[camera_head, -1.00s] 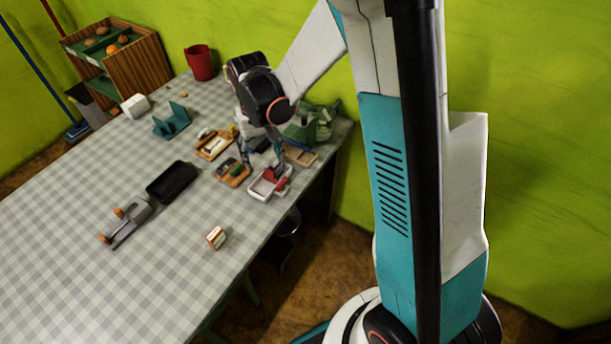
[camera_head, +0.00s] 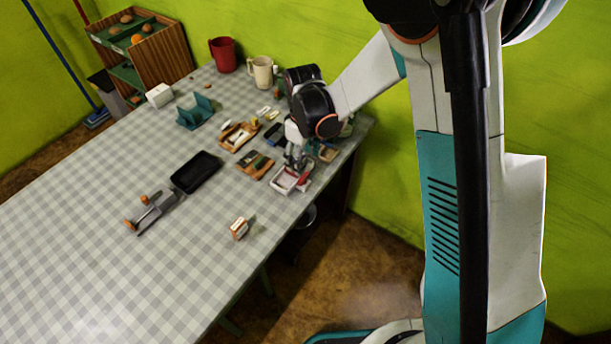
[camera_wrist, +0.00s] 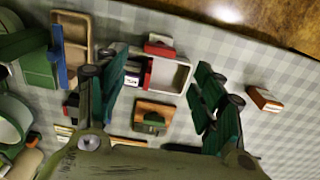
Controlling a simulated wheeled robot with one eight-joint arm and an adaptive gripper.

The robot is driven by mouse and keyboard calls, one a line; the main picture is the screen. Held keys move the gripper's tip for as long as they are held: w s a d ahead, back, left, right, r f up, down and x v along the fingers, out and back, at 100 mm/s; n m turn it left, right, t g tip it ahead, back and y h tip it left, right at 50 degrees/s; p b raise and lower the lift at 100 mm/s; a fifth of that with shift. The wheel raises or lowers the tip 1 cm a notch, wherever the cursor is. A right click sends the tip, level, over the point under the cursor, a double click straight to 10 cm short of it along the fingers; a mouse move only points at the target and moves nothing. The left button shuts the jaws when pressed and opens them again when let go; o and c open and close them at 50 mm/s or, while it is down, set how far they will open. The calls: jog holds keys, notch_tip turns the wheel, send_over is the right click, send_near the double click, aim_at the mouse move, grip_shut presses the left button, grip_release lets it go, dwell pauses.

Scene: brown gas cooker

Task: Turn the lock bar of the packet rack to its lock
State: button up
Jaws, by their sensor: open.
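A small white tray (camera_head: 280,184) with red parts stands near the table's right edge; I take it for the packet rack, though no label shows. In the wrist view the white tray (camera_wrist: 187,75) has a red block (camera_wrist: 159,46) at its top edge and a red strip along its left side. I cannot tell which part is the lock bar or how it is turned. My gripper (camera_head: 295,158) is low over the tray, its fingers partly hiding it. In the wrist view its green fingers (camera_wrist: 162,72) are wide apart, with the tray between them and nothing held.
A wooden tray (camera_head: 246,166) with a green item lies close left of the white tray. A black tray (camera_head: 196,172), a grey tool with orange knobs (camera_head: 152,209) and a small box (camera_head: 240,228) lie further off. The front left of the checked table (camera_head: 90,270) is clear.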

aim_at(304, 176)
notch_tip(304, 176, down, 8)
jog(key=shift+b, duration=1.05)
jog(key=c, duration=1)
